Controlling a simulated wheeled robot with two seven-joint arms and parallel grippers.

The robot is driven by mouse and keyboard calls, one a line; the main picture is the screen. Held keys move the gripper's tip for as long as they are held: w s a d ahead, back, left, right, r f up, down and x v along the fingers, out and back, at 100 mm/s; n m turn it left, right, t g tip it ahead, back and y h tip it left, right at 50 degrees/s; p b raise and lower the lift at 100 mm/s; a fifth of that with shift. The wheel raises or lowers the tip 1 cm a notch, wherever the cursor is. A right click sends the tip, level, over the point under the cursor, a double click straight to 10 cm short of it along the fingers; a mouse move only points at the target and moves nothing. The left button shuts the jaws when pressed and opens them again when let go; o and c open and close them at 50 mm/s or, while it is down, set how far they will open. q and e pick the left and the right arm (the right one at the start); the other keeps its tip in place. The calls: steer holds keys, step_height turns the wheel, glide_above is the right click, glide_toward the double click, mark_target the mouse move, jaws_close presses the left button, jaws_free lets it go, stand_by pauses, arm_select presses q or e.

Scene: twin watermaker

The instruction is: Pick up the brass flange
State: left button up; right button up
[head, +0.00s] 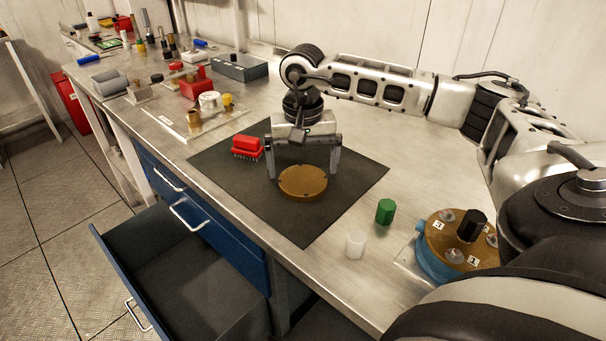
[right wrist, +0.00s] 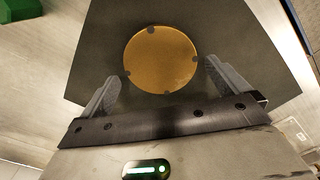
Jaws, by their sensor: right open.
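The brass flange (head: 303,182) is a flat round gold-brown disc lying on the dark mat (head: 335,207) on the workbench. In the right wrist view the flange (right wrist: 161,60) shows from above, with small dark notches around its rim. My right gripper (head: 303,172) is open above the mat, its two fingers spread to either side of the flange in the head view. In the right wrist view the fingers (right wrist: 162,90) flank the near part of the disc, with visible gaps. I cannot tell the exact height of the fingertips. My left gripper is not in view.
A red brush-like block (head: 247,146) sits on the mat's left. A green piece (head: 385,211), a white cylinder (head: 355,243) and a blue-and-brass unit (head: 447,242) stand at right. An open drawer (head: 180,265) juts out below the bench. Tools and parts crowd the far end.

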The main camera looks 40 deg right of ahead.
steer(key=shift+f, duration=1.25)
steer(key=c, duration=1.3)
steer(key=shift+r, duration=0.15)
steer(key=shift+c, duration=1.1)
